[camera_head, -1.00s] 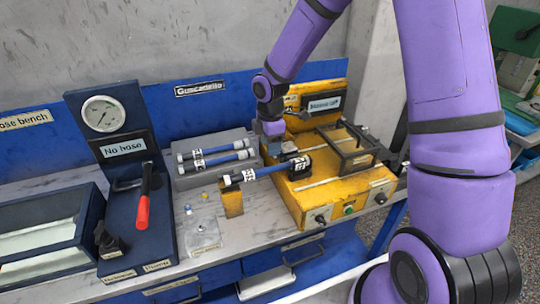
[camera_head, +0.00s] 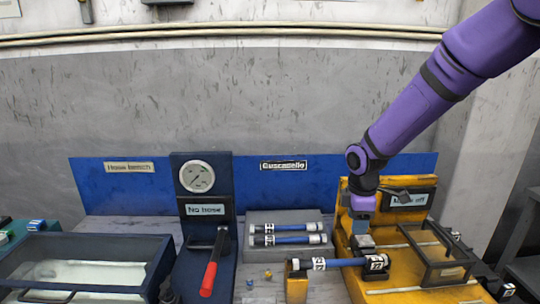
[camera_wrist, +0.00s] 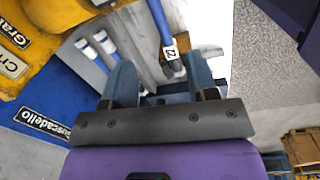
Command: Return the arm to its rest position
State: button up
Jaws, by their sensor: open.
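My purple arm reaches in from the upper right in the head view. My gripper (camera_head: 362,228) points down over the left part of the yellow machine (camera_head: 432,292). In the wrist view my gripper (camera_wrist: 160,85) shows two blue-grey fingers standing apart, with no object clearly held between them. A blue hose (camera_head: 340,263) marked with white labels lies level from a yellow post to the machine, just below and in front of my gripper. The hose also shows in the wrist view (camera_wrist: 160,22), beyond the fingers. Whether a finger touches anything is hidden in the head view.
Two more hoses (camera_head: 288,234) lie in a grey tray (camera_head: 262,217). A gauge stand (camera_head: 197,177) with a red lever (camera_head: 209,278) stands left of it. A glass-topped box (camera_head: 100,248) is at far left. A black frame (camera_head: 455,255) stands on the machine.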

jog(key=s+d+r+m+t, duration=0.2)
jog(key=s+r+m, duration=0.6)
jog(key=s+r, duration=0.3)
jog(key=s+d+r+m+t, duration=0.2)
jog(key=s+r+m, duration=0.6)
jog(key=s, duration=0.8)
notch_tip(320, 180, up, 3)
jog(key=shift+s+d+f+t+y, duration=0.15)
jog(key=shift+s+d+t+y, duration=0.15)
jog(key=shift+d, duration=0.5)
